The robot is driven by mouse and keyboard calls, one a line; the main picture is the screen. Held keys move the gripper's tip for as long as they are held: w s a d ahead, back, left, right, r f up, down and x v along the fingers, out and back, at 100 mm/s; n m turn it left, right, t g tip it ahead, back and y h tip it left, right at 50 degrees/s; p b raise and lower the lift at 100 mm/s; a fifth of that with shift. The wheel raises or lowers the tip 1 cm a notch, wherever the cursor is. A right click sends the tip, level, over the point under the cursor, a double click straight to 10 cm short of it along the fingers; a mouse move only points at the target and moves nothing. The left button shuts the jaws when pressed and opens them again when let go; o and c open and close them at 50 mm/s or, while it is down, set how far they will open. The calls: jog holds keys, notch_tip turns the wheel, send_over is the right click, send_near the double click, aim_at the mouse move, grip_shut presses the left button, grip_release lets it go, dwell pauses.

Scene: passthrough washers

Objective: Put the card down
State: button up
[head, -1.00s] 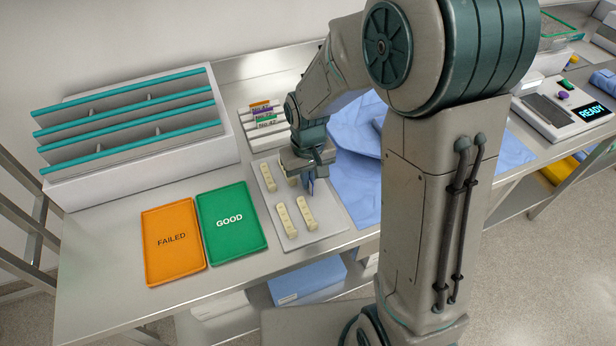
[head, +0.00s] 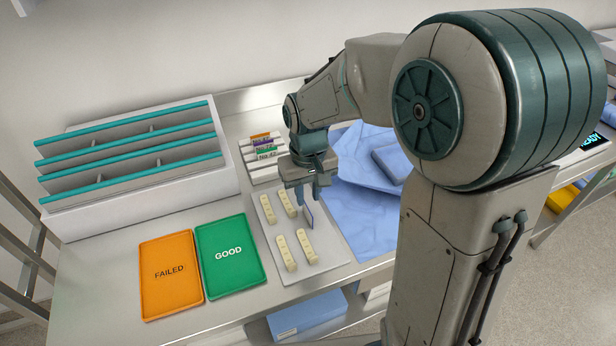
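The card (head: 309,216) is a thin, light piece with a blue edge, seen nearly edge-on in the head view. It looks upright over the right side of the pale tray (head: 327,258), among cream strips. My gripper (head: 309,194) is just above the card, pointing down. Its two fingers look spread apart, with the card below their tips. The card's lower edge seems to be at the tray surface, but exact contact is too small to tell.
Cream strips (head: 286,252) lie on the tray. An orange FAILED tray (head: 170,295) and a green GOOD tray (head: 230,274) lie to the left. A small rack of labelled cards (head: 262,153) stands behind. Blue cloth (head: 352,205) is at the right.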

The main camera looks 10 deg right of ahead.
notch_tip(320, 180, up, 6)
jog(key=s+d+r+m+t, duration=0.1)
jog(key=s+d+r, duration=0.1)
jog(key=s+d, duration=0.4)
jog(key=shift+s+m+t, duration=0.3)
jog(key=shift+s+m, duration=0.1)
jog(key=shift+s, duration=0.3)
jog(key=shift+o, duration=0.6)
jog(key=s+d+m+t, duration=0.1)
jog(key=s+d, duration=0.2)
jog(key=s, duration=0.3)
jog(key=shift+s+d+f, duration=0.2)
jog(key=shift+d+f, duration=0.1)
jog(key=shift+f, duration=0.15)
jog(key=n+g+b, duration=0.3)
jog(key=b, duration=0.2)
send_near(308, 210)
jog(key=f, duration=0.3)
jog(key=w+f, duration=0.1)
jog(key=f, duration=0.1)
jog(key=shift+b, duration=0.35)
jog(key=shift+s+f, duration=0.2)
jog(key=shift+f, duration=1.2)
jog(key=shift+s+f, duration=0.15)
jog(key=shift+f, duration=1.25)
